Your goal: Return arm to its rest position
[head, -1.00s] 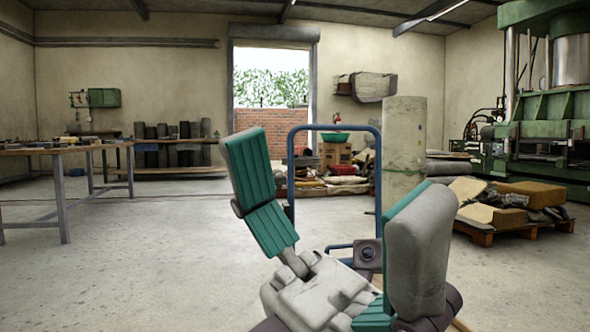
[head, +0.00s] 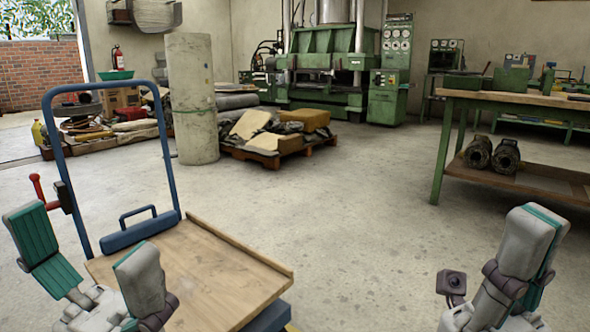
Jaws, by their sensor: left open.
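My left gripper (head: 81,235) is at the lower left of the head view. Its two grey, teal-padded fingers stand wide apart with nothing between them. It is in front of the left side of a cart's wooden deck. My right gripper (head: 528,237) is at the lower right, pointing up and seen nearly edge-on. Its fingers overlap in the picture, so the gap between them is hidden. No object shows in it. The lower parts of both arms are cut off by the bottom edge.
A cart with a wooden deck (head: 215,275) and blue handle frame (head: 115,85) stands close in front. Behind are a tall roll (head: 192,110), a loaded pallet (head: 275,145) and a green press (head: 325,75). A workbench (head: 515,98) is right. The middle floor is clear.

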